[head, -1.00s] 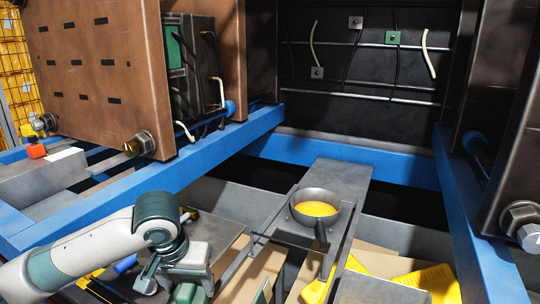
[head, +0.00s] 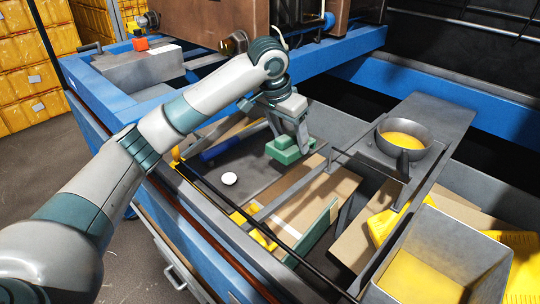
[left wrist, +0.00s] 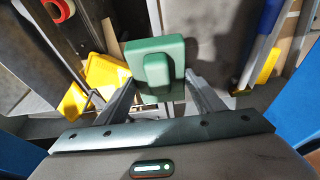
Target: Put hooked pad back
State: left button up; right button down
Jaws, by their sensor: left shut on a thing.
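My left gripper (head: 296,133) is shut on a green pad (head: 284,151) and holds it over the grey tray area of the blue-framed bench. In the left wrist view the green pad (left wrist: 172,50) sits between the two fingers of the left gripper (left wrist: 160,92). A raised green block shows on the pad's face. Whether this pad carries a hook cannot be told. My right gripper is not in view.
A dark pan with yellow contents (head: 403,134) stands on a grey ledge to the right. A grey bin (head: 455,240) is at lower right. A thin green board (head: 312,232) stands among cardboard. A blue-handled tool (head: 222,150) and a white round thing (head: 229,179) lie left of the pad.

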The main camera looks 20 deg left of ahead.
pick_arm(q)
jog(key=w+m, duration=0.1)
jog(key=w, duration=0.1)
jog(key=w+r+m+h+b, duration=0.1)
jog(key=w, duration=0.3)
jog(key=shift+w+a+r+m, duration=0.2)
jog(key=shift+w+a+m, duration=0.1)
jog(key=shift+w+m, duration=0.1)
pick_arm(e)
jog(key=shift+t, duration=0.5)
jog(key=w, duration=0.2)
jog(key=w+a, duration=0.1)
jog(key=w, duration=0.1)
